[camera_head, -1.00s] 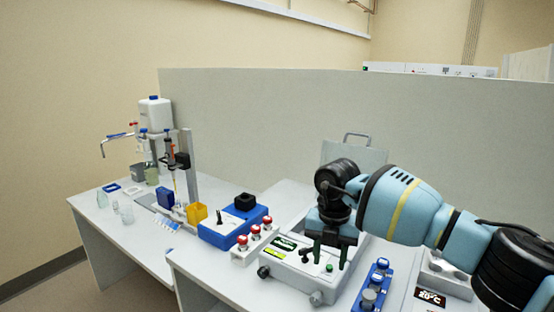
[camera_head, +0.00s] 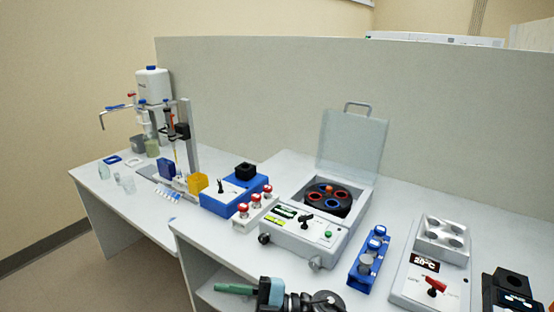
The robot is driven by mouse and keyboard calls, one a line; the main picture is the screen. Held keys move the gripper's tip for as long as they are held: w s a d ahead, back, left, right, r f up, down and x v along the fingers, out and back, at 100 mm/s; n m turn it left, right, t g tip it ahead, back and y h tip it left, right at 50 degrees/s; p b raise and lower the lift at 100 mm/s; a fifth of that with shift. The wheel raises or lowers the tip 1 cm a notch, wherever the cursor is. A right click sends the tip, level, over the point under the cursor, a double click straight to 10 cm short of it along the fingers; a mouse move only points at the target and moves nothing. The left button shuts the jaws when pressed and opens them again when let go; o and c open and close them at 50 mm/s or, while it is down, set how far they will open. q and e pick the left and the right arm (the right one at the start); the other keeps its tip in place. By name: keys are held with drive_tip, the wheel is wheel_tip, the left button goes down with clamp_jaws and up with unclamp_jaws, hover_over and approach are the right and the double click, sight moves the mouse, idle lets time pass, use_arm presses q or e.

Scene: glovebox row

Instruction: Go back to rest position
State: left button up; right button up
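My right gripper (camera_head: 236,289) is at the bottom edge of the view, in front of the bench and below its top. It points left, apart from everything on the bench. A green finger shows side-on, so I cannot tell whether it is open or shut. I see nothing held in it. The rest of that arm is mostly cut off by the bottom edge. My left gripper is not in view.
A centrifuge (camera_head: 297,238) stands with its lid (camera_head: 352,142) up and its round rotor (camera_head: 325,199) exposed. Beside it are a blue tube rack (camera_head: 365,262), a heating unit (camera_head: 408,285), a red-capped vial rack (camera_head: 250,222) and a blue device (camera_head: 225,200).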

drive_tip(key=s+d+f+m+t+h, duration=0.3)
drive_tip(key=d+f+m+t+h, duration=0.9)
drive_tip(key=d+f+m+t, duration=0.65)
drive_tip(key=s+d+f+m+g+h, duration=0.3)
drive_tip(key=s+d, duration=0.3)
drive_tip(key=s, duration=0.2)
drive_tip(key=s+d+f+m+g+h, duration=0.3)
drive_tip(key=s+d+f+m+g, duration=0.1)
drive_tip(key=s, duration=0.5)
wheel_tip(320, 180, down, 2)
drive_tip(key=shift+d+f+g, duration=0.2)
drive_tip(key=shift+d+g, duration=0.65)
drive_tip(key=shift+g, duration=0.3)
drive_tip(key=shift+m, duration=0.25)
